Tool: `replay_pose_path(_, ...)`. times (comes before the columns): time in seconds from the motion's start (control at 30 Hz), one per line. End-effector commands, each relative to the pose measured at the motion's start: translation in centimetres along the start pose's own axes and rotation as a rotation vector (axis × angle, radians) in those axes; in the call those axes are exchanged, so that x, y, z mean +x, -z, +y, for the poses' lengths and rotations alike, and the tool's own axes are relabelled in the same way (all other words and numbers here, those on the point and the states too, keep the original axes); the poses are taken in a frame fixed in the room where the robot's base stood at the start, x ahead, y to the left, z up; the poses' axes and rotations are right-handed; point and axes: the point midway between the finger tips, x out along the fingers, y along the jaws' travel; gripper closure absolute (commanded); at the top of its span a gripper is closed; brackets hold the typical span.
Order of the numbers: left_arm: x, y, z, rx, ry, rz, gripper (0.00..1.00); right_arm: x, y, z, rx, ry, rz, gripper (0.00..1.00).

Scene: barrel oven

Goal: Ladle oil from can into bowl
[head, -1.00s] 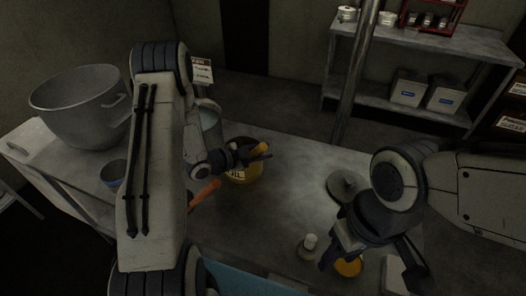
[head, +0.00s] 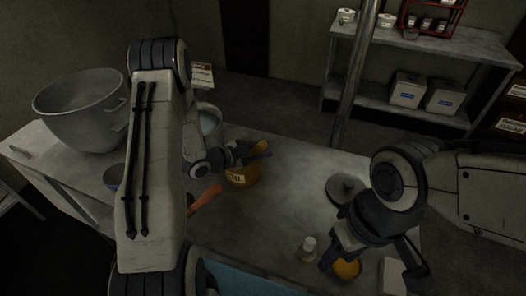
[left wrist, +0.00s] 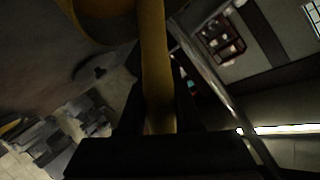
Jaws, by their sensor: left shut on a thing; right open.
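The yellow oil can (head: 240,177) stands on the table in the middle of the head view, with part of its dark label showing. My left gripper (head: 256,152) is at its top, shut on the yellow ladle handle (left wrist: 154,65), which runs up between the fingers in the left wrist view. The ladle's lower end is hidden. My right gripper (head: 338,250) is open near the table's front. A round yellow thing (head: 347,268) lies just below it, partly covered; I cannot tell whether this is the bowl. A small bluish bowl (head: 114,174) stands at left, partly behind my left arm.
A large grey pot (head: 82,112) stands at the table's left end. A grey lid (head: 345,187), a small capped bottle (head: 308,247) and an orange handle (head: 205,198) lie around the can. A metal pole (head: 354,90) rises behind the table. The table between can and lid is clear.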

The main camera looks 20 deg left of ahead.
Motion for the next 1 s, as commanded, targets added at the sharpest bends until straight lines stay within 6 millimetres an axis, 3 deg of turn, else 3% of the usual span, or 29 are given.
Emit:
replay_pose_path(0.03,-0.5,1.1,-0.8,0.002,0.001,0.001,1.0,-1.2,0.1,-0.1,0.0,0.0,0.0,0.5)
replay_pose_path(0.53,-2.6,6.4,-4.6,0.002,0.0,0.0,1.0,-6.1,0.3,-0.4,0.002,0.0,0.0,0.5)
replay_pose_path(1.0,-2.9,7.0,-5.1,0.001,0.0,0.0,1.0,-6.5,0.3,-0.5,0.002,0.0,0.0,0.5)
